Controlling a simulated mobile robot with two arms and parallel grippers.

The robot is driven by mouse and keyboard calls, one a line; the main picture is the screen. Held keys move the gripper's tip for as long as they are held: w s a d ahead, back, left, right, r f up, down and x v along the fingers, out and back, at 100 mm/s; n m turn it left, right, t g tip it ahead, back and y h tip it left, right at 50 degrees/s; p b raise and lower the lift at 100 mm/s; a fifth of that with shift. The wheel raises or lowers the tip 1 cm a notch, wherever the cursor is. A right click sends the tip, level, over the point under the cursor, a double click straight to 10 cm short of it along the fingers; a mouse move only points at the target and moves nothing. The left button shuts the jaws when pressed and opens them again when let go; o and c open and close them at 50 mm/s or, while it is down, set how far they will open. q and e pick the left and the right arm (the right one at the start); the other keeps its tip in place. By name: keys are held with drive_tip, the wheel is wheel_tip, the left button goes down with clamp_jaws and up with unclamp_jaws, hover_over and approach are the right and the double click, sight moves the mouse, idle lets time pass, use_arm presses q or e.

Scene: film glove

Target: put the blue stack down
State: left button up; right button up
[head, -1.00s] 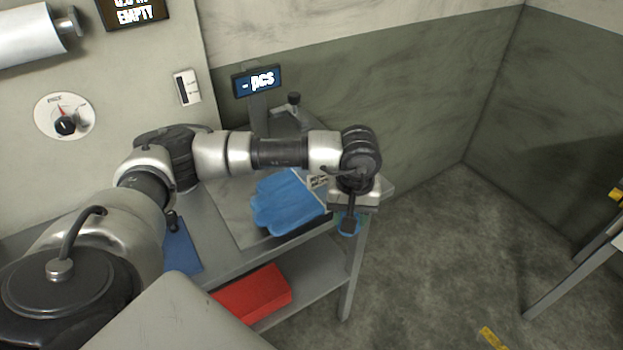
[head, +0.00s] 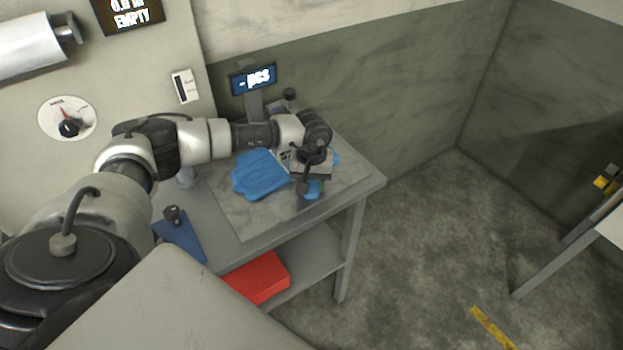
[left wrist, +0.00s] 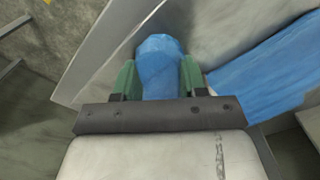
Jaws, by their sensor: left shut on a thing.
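A blue stack of gloves, held in my left gripper (left wrist: 160,80), shows in the left wrist view (left wrist: 158,55) between two green fingers. In the head view my left gripper (head: 308,185) is over the right part of the grey metal plate on the table (head: 370,185). Bits of the held blue stack (head: 316,188) show around it; the arm hides the rest. Another blue glove pile (head: 260,175) lies on the plate to the left of the gripper. I cannot tell whether the held stack touches the plate. My right gripper is not in view.
A display reading "- pcs" (head: 253,79) stands at the back of the table. A red box (head: 258,277) sits on the lower shelf. The plate's right front corner is bare. Open floor lies to the right.

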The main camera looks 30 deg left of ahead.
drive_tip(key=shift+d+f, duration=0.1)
use_arm(q)
drive_tip(key=shift+f, duration=0.15)
drive_tip(key=o, duration=1)
drive_tip(key=shift+c, duration=0.2)
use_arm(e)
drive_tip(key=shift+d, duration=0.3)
use_arm(q)
drive_tip(key=shift+r, duration=0.55)
wheel_tip(320, 180, up, 11)
drive_tip(key=b, duration=0.3)
drive_tip(key=shift+r, duration=0.15)
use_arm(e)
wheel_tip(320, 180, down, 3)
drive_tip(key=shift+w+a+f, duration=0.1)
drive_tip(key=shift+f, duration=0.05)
use_arm(q)
drive_tip(key=shift+d, duration=0.1)
